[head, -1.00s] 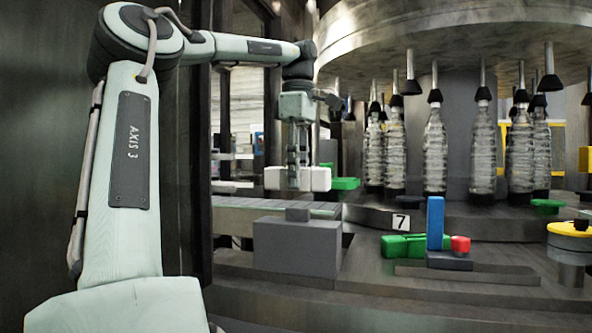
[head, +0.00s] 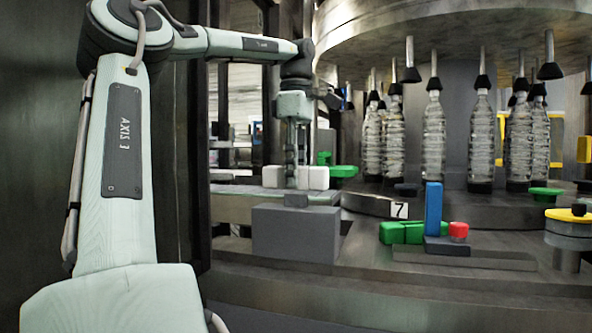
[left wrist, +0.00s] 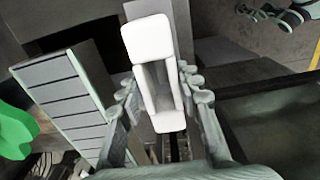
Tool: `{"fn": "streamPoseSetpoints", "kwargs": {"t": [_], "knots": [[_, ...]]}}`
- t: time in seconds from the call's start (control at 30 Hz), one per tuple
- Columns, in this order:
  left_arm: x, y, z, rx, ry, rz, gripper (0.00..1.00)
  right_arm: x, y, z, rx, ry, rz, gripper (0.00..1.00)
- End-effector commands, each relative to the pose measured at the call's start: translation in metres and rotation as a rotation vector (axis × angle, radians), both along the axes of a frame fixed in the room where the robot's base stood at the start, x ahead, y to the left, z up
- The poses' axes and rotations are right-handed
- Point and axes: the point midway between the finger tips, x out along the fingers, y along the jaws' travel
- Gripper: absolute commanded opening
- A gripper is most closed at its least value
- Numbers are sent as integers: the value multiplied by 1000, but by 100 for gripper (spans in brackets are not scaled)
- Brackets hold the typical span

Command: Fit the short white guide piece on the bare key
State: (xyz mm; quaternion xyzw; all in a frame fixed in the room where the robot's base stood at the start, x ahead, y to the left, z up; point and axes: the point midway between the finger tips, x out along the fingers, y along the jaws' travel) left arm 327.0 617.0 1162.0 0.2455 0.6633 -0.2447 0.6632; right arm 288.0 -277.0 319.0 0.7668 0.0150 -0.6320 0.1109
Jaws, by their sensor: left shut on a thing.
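My left gripper (head: 291,172) points down and is shut on the short white guide piece (head: 316,178), whose white ends stick out on both sides of the fingers. In the left wrist view the guide piece (left wrist: 147,40) lies between the two fingers (left wrist: 158,105), with a slot along its middle. The bare key (head: 296,200) is a small grey nub on top of a grey block (head: 295,235). The guide piece hangs just above the key in the head view; I cannot tell whether they touch. My right gripper is out of view.
A conveyor (head: 235,204) runs behind the block. Bottles (head: 433,140) hang under the carousel (head: 450,40).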

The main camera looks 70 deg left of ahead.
Motion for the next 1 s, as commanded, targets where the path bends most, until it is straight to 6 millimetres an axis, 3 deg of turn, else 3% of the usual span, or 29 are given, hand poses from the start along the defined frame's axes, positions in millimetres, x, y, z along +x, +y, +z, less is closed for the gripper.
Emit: {"fn": "streamPoseSetpoints", "kwargs": {"t": [0.7,1.0], "knots": [[0,0,-29,-1,-1,-1,0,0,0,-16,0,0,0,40],[0,0,-30,0,-1,0,0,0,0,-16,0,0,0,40]]}}
